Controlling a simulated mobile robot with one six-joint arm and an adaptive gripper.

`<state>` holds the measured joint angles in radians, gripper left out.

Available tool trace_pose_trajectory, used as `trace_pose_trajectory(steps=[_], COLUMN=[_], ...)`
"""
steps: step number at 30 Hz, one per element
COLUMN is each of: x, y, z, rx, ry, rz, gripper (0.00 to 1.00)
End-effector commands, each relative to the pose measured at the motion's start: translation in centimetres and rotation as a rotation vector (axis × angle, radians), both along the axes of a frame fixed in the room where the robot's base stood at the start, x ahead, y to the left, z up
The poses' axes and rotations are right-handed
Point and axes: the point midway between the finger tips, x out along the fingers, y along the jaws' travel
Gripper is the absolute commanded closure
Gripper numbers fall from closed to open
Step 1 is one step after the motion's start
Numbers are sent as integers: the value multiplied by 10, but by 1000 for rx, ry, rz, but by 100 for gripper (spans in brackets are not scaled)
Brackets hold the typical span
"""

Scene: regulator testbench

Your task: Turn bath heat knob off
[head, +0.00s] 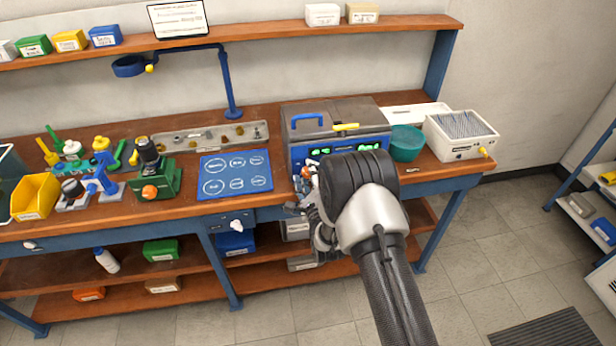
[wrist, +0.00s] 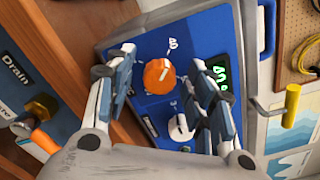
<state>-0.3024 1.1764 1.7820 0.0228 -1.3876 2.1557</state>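The bath unit (head: 345,112) is a grey-topped box with a blue front panel and green displays, standing on the bench. In the wrist view its blue panel (wrist: 150,38) carries an orange round knob (wrist: 161,76) with a pale pointer line, and a white knob (wrist: 180,128). I cannot read which knob is heat. My gripper (wrist: 162,62) is open, with its two fingers apart on either side of the orange knob. Whether they touch it is unclear. In the head view my wrist hides much of the panel and knobs.
A yellow handle (wrist: 291,104) sticks out beside the panel. A brass knob (wrist: 41,106) sits near a "Drain" label on the left. On the bench, a teal bowl (head: 406,143) and white rack box (head: 461,136) stand right of the bath; a blue mat (head: 235,174) lies left.

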Motion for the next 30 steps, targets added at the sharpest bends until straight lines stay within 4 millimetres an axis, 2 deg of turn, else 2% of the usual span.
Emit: trace_pose_trajectory(steps=[2, 19, 30], x=[0, 0, 0], y=[0, 0, 0], z=[0, 0, -2], rx=[0, 0, -65], ry=[0, 0, -19], rz=[0, 0, 0], gripper=[57, 95, 95])
